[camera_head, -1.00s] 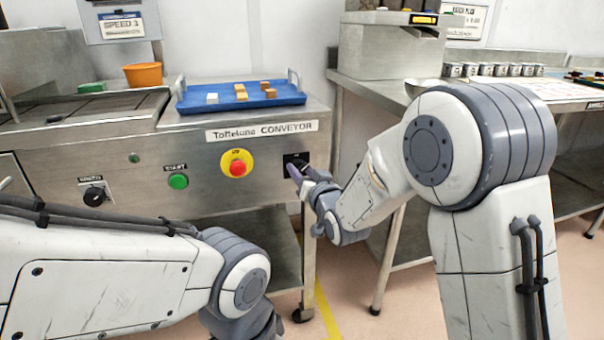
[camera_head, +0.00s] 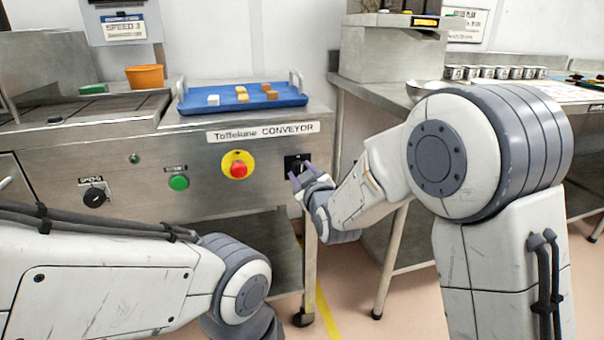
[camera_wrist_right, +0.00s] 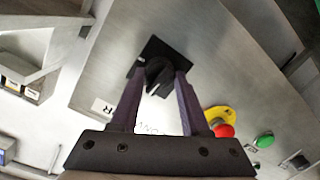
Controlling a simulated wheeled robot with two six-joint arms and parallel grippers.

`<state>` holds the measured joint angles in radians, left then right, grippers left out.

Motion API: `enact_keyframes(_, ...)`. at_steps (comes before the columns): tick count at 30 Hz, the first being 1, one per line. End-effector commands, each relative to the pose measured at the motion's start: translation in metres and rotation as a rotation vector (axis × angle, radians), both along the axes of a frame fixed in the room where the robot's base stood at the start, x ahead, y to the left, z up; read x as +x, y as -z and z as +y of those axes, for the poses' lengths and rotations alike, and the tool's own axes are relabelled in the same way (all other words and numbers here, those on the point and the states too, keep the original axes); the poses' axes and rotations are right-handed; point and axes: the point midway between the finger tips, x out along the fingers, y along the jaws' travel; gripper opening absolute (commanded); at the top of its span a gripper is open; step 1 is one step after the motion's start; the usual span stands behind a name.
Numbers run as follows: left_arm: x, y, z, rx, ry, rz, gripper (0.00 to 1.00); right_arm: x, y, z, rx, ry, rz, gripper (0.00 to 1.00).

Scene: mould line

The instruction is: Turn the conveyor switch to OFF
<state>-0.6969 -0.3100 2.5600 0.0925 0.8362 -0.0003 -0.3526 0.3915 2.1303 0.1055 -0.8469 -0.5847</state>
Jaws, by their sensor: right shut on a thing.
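The switch is a black knob on a black square plate (camera_head: 291,162) at the right end of the steel conveyor front. In the right wrist view the black knob (camera_wrist_right: 158,74) sits between the two purple fingers of my right gripper (camera_wrist_right: 154,80). The right gripper (camera_head: 299,174) is shut on this knob, in front of the plate. The knob's pointer and ON/OFF marks cannot be read. My left arm crosses the lower left of the head view, and its gripper is out of sight.
A red emergency stop (camera_head: 238,170) on a yellow disc and a green button (camera_head: 179,183) are left of the switch. A second black knob (camera_head: 95,197) is farther left. A blue tray (camera_head: 200,107) with several blocks rests on top. A steel table (camera_head: 375,90) stands to the right.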

Motion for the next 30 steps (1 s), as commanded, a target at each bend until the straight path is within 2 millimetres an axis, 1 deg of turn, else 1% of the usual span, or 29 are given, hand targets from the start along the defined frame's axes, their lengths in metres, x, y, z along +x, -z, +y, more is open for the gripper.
enact_keyframes(9, 0.0000, -0.0002, 0.0000, 0.000, 0.000, 0.000, 0.50, -0.0004, 0.0004, 0.0010, -0.075, -0.002, -0.020, 0.00)
enact_keyframes(22, 0.0000, -0.0002, 0.0000, 0.000, 0.000, 0.000, 0.50, -0.0004, 0.0004, 0.0009, -0.083, -0.002, -0.021, 0.00)
enact_keyframes(23, 0.0000, -0.0002, 0.0000, 0.000, 0.000, 0.000, 0.50, -0.0004, 0.0004, 0.0009, -0.082, -0.002, -0.021, 0.57)
enact_keyframes(24, 0.0000, -0.0002, 0.0000, 0.000, 0.000, 0.000, 0.50, -0.0004, 0.0004, 0.0009, -0.082, -0.002, -0.021, 0.73)
enact_keyframes(25, 0.0000, -0.0002, 0.0000, 0.000, 0.000, 0.000, 0.50, -0.0003, 0.0005, 0.0010, -0.082, -0.002, -0.021, 0.76)
enact_keyframes(30, 0.0000, -0.0002, 0.0000, 0.000, 0.000, 0.000, 0.50, -0.0002, 0.0003, 0.0007, -0.081, -0.001, -0.021, 0.76)
